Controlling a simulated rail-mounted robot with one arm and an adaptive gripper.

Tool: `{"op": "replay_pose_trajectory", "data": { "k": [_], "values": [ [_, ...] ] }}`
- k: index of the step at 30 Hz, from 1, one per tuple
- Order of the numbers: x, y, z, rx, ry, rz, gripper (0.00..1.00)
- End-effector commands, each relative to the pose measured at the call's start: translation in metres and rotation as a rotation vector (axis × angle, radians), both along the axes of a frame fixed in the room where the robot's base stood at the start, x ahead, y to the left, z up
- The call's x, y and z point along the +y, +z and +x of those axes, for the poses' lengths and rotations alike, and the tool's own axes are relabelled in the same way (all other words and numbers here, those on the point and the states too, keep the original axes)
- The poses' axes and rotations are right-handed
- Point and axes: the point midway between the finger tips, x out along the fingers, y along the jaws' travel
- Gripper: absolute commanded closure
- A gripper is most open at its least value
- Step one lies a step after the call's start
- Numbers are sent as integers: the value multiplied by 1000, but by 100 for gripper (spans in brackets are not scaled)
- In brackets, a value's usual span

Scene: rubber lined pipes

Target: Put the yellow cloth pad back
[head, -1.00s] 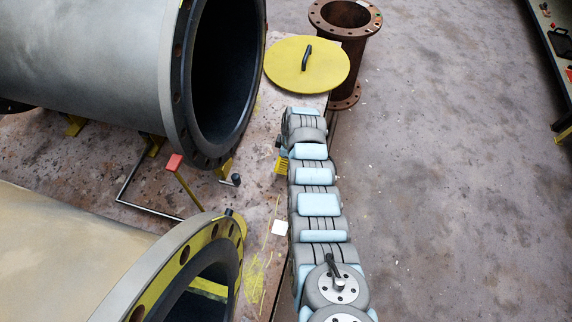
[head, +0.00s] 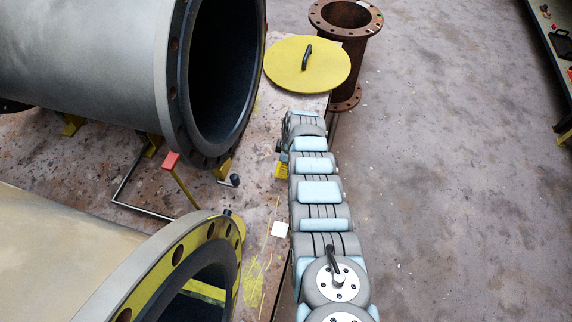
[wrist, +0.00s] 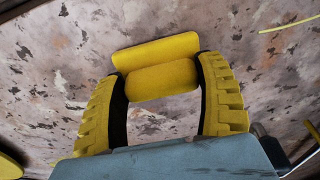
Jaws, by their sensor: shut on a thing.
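The yellow cloth pad (wrist: 162,79) is between my fingertips in the wrist view. It shows as two yellow rounded strips, one behind the other; I cannot tell whether this is one folded pad. My gripper (wrist: 163,72) has yellow ribbed fingers, curved inward and shut on the pad. Speckled, worn surface shows behind it; I cannot tell whether the pad touches it. In the head view my gripper (head: 281,170) is small, beside the far end of my arm and above the stained work surface. The pad cannot be made out there.
Two large lined pipes, far (head: 130,70) and near (head: 110,260), lie at the left with flanged open ends. A yellow disc cover with a black handle (head: 300,75) lies beyond my arm. A rusty flanged pipe (head: 345,50) stands behind it.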

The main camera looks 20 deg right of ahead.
Motion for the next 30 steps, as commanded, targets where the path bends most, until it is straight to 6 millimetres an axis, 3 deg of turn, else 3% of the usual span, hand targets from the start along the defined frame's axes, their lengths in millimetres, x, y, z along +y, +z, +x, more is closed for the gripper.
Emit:
{"op": "replay_pose_trajectory", "data": {
  "k": [3, 4, 6, 7, 17, 30],
  "values": [
    [0, -3, 0, 0, 0, 0, 65],
    [0, -3, 0, 0, 0, 0, 24],
    [0, -2, 0, 0, 0, 0, 4],
    [0, -2, 0, 0, 0, 0, 0],
    [0, 3, 0, 0, 0, 0, 0],
    [-5, 40, -3, -2, 0, 0, 0]
  ]
}}
